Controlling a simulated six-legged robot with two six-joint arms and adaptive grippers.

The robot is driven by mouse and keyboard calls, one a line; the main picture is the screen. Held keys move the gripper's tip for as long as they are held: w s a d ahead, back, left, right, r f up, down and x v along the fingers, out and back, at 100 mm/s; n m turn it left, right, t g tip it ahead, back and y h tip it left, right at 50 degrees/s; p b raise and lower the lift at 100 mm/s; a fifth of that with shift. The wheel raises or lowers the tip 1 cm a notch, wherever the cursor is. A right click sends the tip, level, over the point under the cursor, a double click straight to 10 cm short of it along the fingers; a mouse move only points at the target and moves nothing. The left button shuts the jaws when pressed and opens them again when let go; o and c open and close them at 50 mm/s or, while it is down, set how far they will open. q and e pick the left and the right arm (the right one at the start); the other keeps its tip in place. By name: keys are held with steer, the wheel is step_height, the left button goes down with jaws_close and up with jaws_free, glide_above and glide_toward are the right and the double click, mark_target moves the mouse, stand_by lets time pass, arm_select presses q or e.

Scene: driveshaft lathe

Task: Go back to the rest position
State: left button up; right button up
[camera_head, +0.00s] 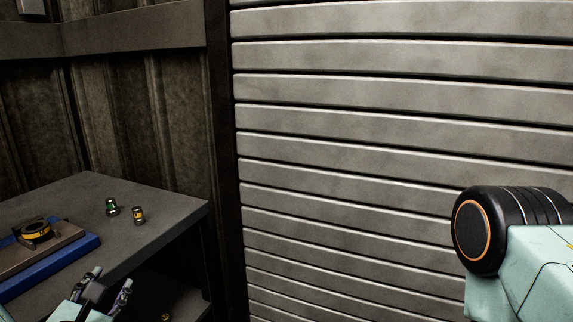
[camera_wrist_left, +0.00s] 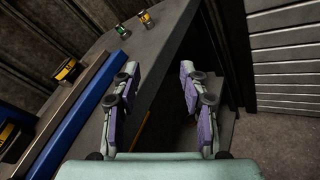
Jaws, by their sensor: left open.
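My left gripper (camera_head: 106,287) shows at the bottom left of the head view, by the front edge of the grey table (camera_head: 170,205). In the left wrist view its two fingers (camera_wrist_left: 160,85) stand wide apart with nothing between them. The left finger overlaps the table top in the picture, and the right one lies over the dark space beside the table. My right arm (camera_head: 520,265) shows at the right edge of the head view. My right gripper is out of view.
A green-topped small part (camera_head: 112,207) and a yellow-banded one (camera_head: 138,216) stand near the table's far right corner. They also show in the left wrist view. A blue tray (camera_head: 50,268) holds a brown board with a black-and-yellow ring (camera_head: 36,232). A slatted shutter (camera_head: 350,150) stands behind.

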arm_select(q)
steer(key=s+d+f+m+g+h, duration=0.25)
steer(key=s+f+m+g, duration=0.2)
steer(key=f+m, duration=0.5)
steer(key=s+d+f+m+g+h, duration=0.1)
steer(key=s+d+f+m+g, duration=0.5)
steer(key=m, duration=0.6)
steer(key=s+f+m+g, duration=0.2)
steer(key=s+f+m, duration=0.3)
steer(key=s, duration=0.4)
steer(key=s+f+m+g, duration=0.3)
steer(key=s+f+m, duration=0.2)
steer(key=s, duration=0.3)
steer(key=shift+s+d+f, duration=0.4)
steer(key=shift+f, duration=0.5)
